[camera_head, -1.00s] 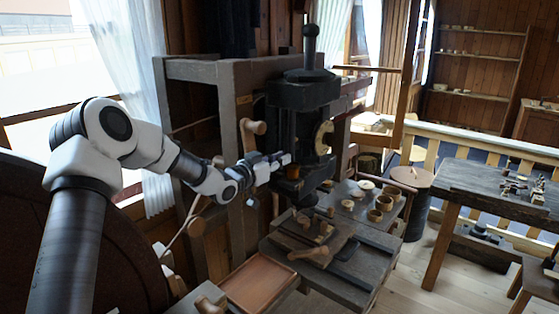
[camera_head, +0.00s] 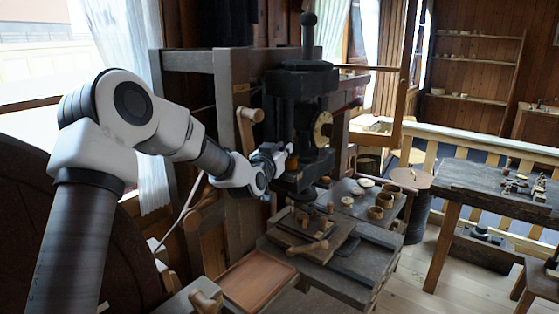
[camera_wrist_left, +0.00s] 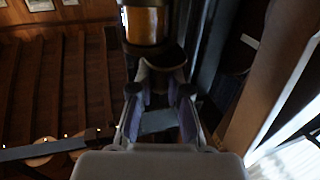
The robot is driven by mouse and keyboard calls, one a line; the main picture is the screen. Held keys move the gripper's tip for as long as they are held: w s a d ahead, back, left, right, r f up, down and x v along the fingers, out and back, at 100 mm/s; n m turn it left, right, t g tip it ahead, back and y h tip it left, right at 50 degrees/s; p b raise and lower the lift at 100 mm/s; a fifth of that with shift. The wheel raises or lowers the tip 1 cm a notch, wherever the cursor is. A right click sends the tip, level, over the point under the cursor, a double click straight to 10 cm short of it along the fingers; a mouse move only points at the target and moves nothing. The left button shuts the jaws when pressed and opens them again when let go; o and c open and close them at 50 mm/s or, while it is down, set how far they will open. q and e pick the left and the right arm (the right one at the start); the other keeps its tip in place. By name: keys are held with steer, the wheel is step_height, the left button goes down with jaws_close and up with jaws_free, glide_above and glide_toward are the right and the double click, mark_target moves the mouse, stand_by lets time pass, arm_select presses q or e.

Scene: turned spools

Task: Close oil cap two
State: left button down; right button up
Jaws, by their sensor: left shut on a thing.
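My left gripper (camera_head: 283,156) is at the dark machine's post, beside a small amber-brown oil cup (camera_head: 292,164). In the left wrist view the cup is a brass-coloured cylinder (camera_wrist_left: 146,26) with dark bands, just beyond the fingertips. My left gripper (camera_wrist_left: 163,76) is shut on a small dark rounded piece (camera_wrist_left: 165,57), which looks like the oil cap, next to the cylinder's lower edge. I cannot tell whether the cap touches the cylinder. Which numbered cap it is cannot be read. My right gripper is not in view.
The dark machine (camera_head: 303,93) stands close around the gripper, with a wooden frame post (camera_head: 226,150) to its left. A low bench (camera_head: 338,264) with wooden pieces and a tray (camera_head: 257,278) lies below. A table (camera_head: 480,185) stands at right.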

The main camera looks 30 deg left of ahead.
mark_target(295, 155)
arm_select(q)
steer(key=y, duration=0.1)
steer(key=n+y, duration=0.1)
steer(key=shift+w+d+r+n+g+y, duration=0.2)
steer(key=shift+d+n+g+y, duration=0.1)
steer(key=shift+d+y, duration=0.1)
steer(key=n+y, duration=0.1)
steer(key=n+g+y+p, duration=0.1)
steer(key=shift+w+d+r+y, duration=0.1)
steer(key=shift+w+d+y, duration=0.1)
steer(key=shift+d+y, duration=0.1)
steer(key=n+g+y+p, duration=0.1)
steer(key=w+n+g+y+p, duration=0.1)
steer(key=n+g+y+p, duration=0.2)
steer(key=g+y, duration=0.1)
steer(key=shift+w+d+r+n+p, duration=0.1)
steer(key=shift+w+d+n+p, duration=0.05)
steer(key=shift+d+n+p, duration=0.2)
steer(key=n+g+y, duration=0.1)
steer(key=n+g+y+p, duration=0.1)
steer(key=shift+w+g, duration=0.3)
steer(key=shift+g, duration=0.1)
steer(key=shift+w+f+n+g+y+p, duration=0.2)
steer(key=shift+n+g+y+p, duration=0.4)
steer(key=shift+n+g, duration=0.35)
steer(key=shift+g, duration=0.25)
steer(key=c, duration=1.1)
jaws_free()
